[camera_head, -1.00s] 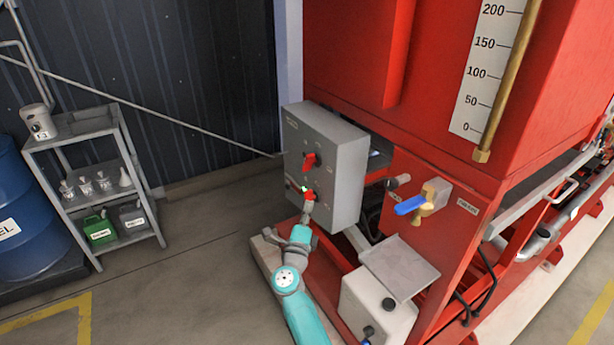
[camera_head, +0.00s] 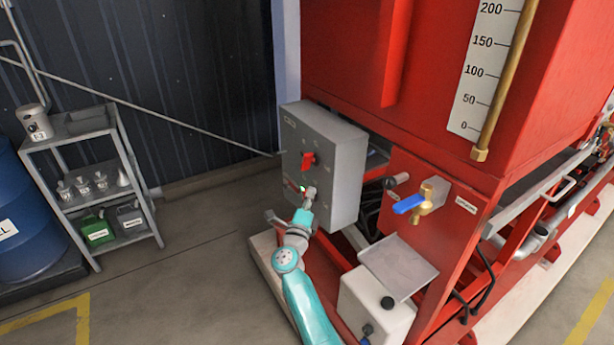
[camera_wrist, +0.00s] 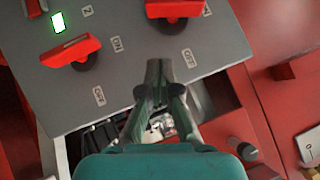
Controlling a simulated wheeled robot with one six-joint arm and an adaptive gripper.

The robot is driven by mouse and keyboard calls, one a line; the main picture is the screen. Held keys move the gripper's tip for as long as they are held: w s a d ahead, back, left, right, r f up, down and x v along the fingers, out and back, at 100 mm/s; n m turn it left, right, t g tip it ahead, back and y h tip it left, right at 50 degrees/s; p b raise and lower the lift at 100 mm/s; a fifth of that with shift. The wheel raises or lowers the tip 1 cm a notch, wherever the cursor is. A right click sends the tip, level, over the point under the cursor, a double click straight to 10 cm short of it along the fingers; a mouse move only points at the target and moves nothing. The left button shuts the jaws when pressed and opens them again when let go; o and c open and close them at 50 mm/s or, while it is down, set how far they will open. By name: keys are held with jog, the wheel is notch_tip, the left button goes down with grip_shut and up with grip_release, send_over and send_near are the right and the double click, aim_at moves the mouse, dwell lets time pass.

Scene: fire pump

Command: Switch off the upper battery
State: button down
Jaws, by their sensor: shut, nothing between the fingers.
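A grey switch box (camera_head: 336,178) on the red pump frame carries two red rotary handles. The upper handle (camera_head: 309,160) is unobstructed in the head view. The lower handle, beside a lit green lamp (camera_head: 303,189), is mostly hidden by my gripper (camera_head: 310,193). The handle with the green lamp (camera_wrist: 57,22) is at left; the other handle (camera_wrist: 176,8), seemingly the upper one, is cut off at the top. My gripper (camera_wrist: 159,66) is shut and empty in front of the panel, between two OFF labels, apart from both handles in the picture.
A blue-handled brass valve (camera_head: 412,203) projects right of the box. A white tank (camera_head: 375,305) and a grey plate (camera_head: 398,267) are below it. A shelf rack (camera_head: 95,135) and blue drum (camera_head: 30,225) stand at left. The floor between rack and pump is clear.

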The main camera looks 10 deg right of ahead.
aim_at(306, 162)
jog(key=w+r, duration=0.2)
jog(key=w, duration=0.5)
jog(key=shift+d+r, duration=0.2)
jog(key=shift+d, duration=0.2)
